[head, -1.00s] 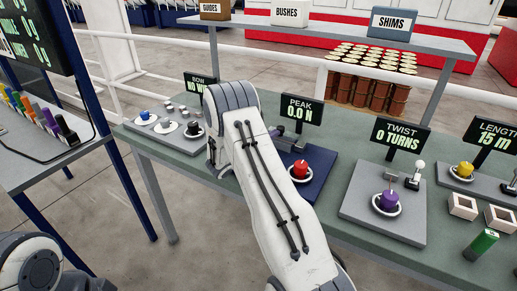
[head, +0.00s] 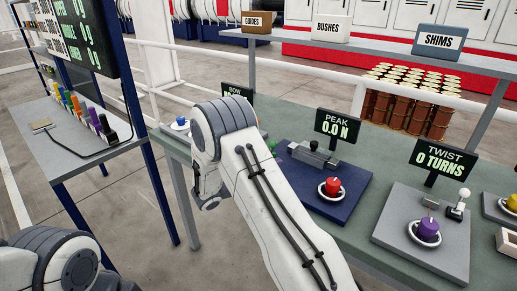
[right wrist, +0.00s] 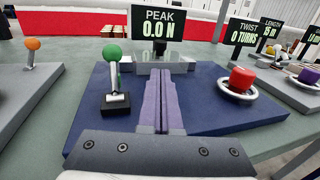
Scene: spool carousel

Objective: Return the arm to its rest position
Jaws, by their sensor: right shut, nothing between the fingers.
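My right gripper (right wrist: 160,100) shows in the right wrist view, its two purple-grey fingers closed together with nothing between them. It is above the blue PEAK plate (right wrist: 205,112), between a green-knobbed lever (right wrist: 113,75) on the left and a red knob in a white ring (right wrist: 241,80) on the right. In the head view my right arm (head: 262,190) reaches up from the bottom and hides its gripper. The PEAK plate (head: 335,195) and red knob (head: 332,187) show right of the arm. Part of my left arm (head: 65,262) is at the bottom left; its gripper is out of view.
The green bench (head: 395,165) also holds the TWIST plate (head: 400,235) with a purple knob (head: 428,229). A shelf (head: 370,63) with labelled boxes stands above it. A side table (head: 70,165) with coloured pieces stands left. Open floor lies between them.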

